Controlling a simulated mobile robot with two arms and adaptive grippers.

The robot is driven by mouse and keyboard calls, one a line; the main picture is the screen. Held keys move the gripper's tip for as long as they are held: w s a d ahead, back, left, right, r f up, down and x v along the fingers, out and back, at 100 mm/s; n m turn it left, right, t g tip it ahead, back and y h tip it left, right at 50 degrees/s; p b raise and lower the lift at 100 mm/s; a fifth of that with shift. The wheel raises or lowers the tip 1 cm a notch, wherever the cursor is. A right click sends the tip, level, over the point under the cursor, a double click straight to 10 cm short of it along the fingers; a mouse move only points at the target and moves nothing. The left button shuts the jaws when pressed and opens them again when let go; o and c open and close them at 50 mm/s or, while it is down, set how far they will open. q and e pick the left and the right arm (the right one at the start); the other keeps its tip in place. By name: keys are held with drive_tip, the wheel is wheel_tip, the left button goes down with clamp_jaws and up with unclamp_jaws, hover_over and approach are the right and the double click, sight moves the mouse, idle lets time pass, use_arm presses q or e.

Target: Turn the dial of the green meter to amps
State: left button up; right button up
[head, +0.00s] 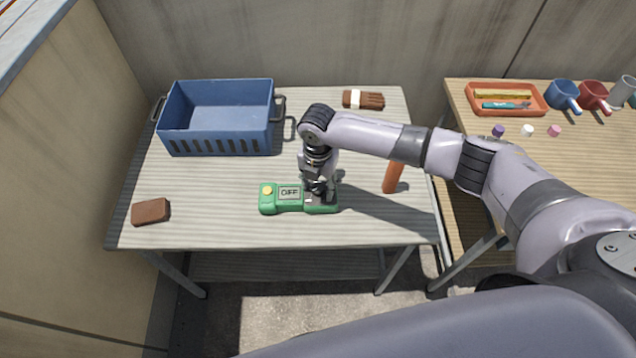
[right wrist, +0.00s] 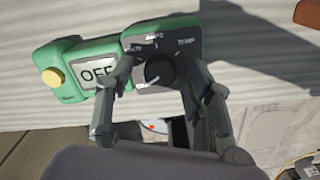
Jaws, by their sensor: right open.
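The green meter (head: 268,204) lies on the grey table (head: 230,232), its display reading OFF and a yellow button at its left end. In the right wrist view the meter (right wrist: 65,52) shows its black dial (right wrist: 159,70) on a dark face, with AMPS lettered above it and TEMP to the upper right; the left label is partly hidden. My right gripper (head: 320,190) points down over the dial end. In the right wrist view its open fingers stand on either side of the dial; I cannot tell whether they touch it. My left gripper is not in view.
A blue crate (head: 225,141) stands at the table's back left. A wooden table (head: 470,135) at right holds an orange tray (head: 478,108) and mugs.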

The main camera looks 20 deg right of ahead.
drive_tip(key=shift+c, duration=0.4)
clamp_jaws()
drive_tip(key=shift+r, duration=0.1)
